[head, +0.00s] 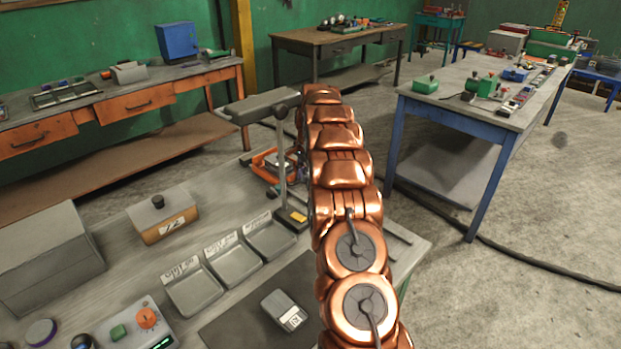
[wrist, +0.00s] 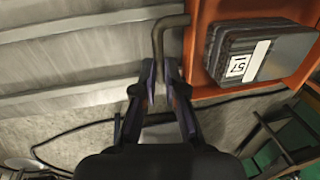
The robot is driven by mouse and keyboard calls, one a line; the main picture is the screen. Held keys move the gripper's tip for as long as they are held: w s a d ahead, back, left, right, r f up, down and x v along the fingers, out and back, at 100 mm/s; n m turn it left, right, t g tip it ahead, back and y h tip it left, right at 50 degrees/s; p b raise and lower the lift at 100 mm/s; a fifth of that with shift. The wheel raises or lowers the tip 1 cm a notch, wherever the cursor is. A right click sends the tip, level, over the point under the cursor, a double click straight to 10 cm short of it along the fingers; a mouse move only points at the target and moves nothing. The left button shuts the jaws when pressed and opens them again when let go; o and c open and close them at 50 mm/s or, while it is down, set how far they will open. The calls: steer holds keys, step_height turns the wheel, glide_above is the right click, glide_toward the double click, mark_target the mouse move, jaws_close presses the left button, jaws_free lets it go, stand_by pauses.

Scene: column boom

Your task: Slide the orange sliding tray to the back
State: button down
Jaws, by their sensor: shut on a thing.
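The orange sliding tray (head: 257,163) is at the far right part of the workbench in the head view, partly hidden by a grey post and my copper arm. In the wrist view the tray (wrist: 262,10) is at the upper right and carries a dark grey box with a white label (wrist: 240,62). A bent grey rod handle (wrist: 158,42) runs from the tray's left side. My gripper (wrist: 160,88) is shut on the lower end of this handle. The head view does not show my gripper; my arm covers that area.
A grey post with a horizontal arm (head: 281,170) stands close left of my arm. Three shallow grey trays (head: 233,262), a labelled box with a black knob (head: 162,222) and a grey block (head: 284,310) are on the bench. A blue-legged table (head: 450,105) stands apart at right.

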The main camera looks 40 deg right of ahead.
mark_target(293, 169)
steer(key=shift+w+a+p, duration=0.1)
steer(key=shift+w+p, duration=0.2)
steer(key=shift+w, duration=1.2)
steer(key=shift+w+f, duration=0.1)
steer(key=shift+w, duration=0.2)
steer(key=shift+w+a, duration=0.1)
steer(key=shift+w, duration=0.05)
steer(key=c, duration=1.5)
jaws_free()
steer(key=shift+w, duration=0.2)
steer(key=shift+a, duration=0.1)
steer(key=shift+s, duration=0.1)
